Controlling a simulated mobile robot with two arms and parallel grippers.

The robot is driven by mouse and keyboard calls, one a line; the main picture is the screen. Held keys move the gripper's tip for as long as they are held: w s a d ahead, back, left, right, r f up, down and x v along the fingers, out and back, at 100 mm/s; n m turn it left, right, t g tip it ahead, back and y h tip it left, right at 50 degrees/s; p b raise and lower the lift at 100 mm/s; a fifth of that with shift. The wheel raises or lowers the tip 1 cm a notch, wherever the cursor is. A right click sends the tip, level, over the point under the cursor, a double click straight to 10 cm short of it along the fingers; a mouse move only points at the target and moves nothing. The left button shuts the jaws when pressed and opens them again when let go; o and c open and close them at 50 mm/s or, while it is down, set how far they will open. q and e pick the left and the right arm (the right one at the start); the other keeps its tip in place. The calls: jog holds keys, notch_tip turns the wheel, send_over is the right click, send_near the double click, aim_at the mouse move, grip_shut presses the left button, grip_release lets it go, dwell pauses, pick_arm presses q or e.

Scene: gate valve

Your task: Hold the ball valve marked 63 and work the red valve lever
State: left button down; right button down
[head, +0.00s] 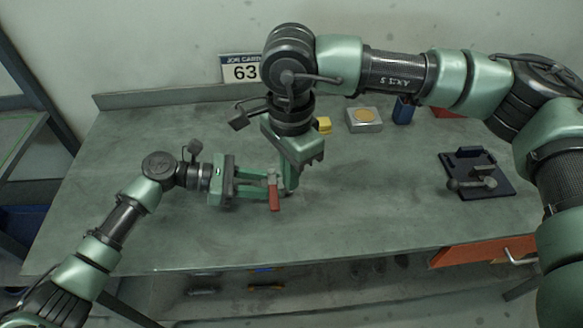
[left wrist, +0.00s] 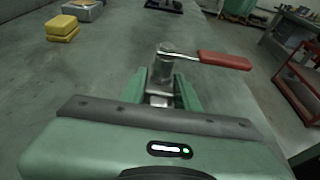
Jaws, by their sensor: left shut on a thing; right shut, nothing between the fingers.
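The ball valve is a small metal body held over the bench, with a red lever (head: 274,194). In the left wrist view the valve body (left wrist: 162,72) stands between my left fingers and the red lever (left wrist: 224,60) points right. My left gripper (head: 266,186) is shut on the valve body; its fingers also show in the left wrist view (left wrist: 160,92). My right gripper (head: 291,180) is shut and empty, pointing down just behind and right of the lever; I cannot tell whether it touches. No number is readable on the valve. The job card (head: 241,69) reads 63.
A dark fixture plate (head: 483,186) with a grey part lies at the right. A silver box (head: 364,126), a yellow block (head: 324,125) and a blue container (head: 403,111) stand at the back. The bench (head: 360,215) is clear in front. An orange drawer (head: 478,252) is below.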

pick_arm(q)
jog(key=c, duration=1)
grip_release()
jog(key=shift+o, duration=0.2)
jog(key=v, duration=1.2)
